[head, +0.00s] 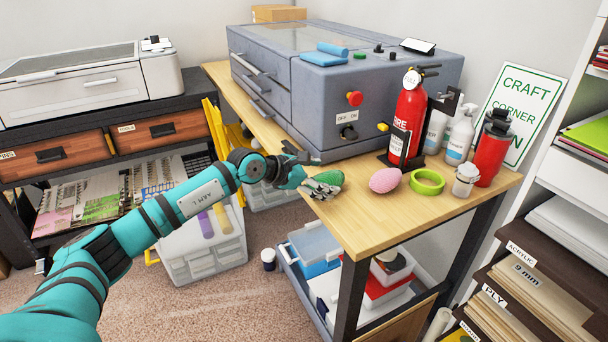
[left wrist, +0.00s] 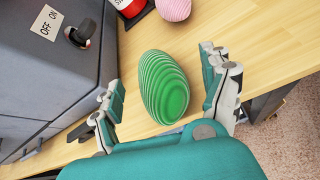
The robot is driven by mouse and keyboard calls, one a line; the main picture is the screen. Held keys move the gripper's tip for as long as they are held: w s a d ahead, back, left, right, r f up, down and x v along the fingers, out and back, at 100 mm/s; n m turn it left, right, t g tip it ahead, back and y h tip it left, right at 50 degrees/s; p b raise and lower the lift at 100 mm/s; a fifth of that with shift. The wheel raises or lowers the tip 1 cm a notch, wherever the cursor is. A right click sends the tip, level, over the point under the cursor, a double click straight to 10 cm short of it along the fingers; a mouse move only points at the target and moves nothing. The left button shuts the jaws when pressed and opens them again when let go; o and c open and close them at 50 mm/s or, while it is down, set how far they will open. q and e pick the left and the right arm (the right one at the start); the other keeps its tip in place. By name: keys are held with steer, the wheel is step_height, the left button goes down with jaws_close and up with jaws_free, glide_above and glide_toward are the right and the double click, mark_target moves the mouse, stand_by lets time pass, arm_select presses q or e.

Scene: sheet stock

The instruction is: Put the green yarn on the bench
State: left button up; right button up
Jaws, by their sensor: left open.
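The green yarn (head: 329,179) is an oval, striped ball on the wooden bench (head: 392,220), near its left edge. It also shows in the left wrist view (left wrist: 163,86), resting on the bench top between the two fingers. My left gripper (head: 312,173) reaches in from the left at the bench edge. In the left wrist view the left gripper (left wrist: 166,90) is open, one finger on each side of the yarn, with a gap visible on both sides. My right gripper is in neither view.
A pink yarn ball (head: 385,180), a green tape roll (head: 427,182) and a small jar (head: 465,179) stand right of the yarn. A red fire extinguisher (head: 407,117) and a grey machine (head: 340,90) are behind. The front of the bench top is clear.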

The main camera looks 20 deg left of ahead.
arm_select(q)
steer(key=b+v, duration=0.1)
steer(key=v, duration=0.9)
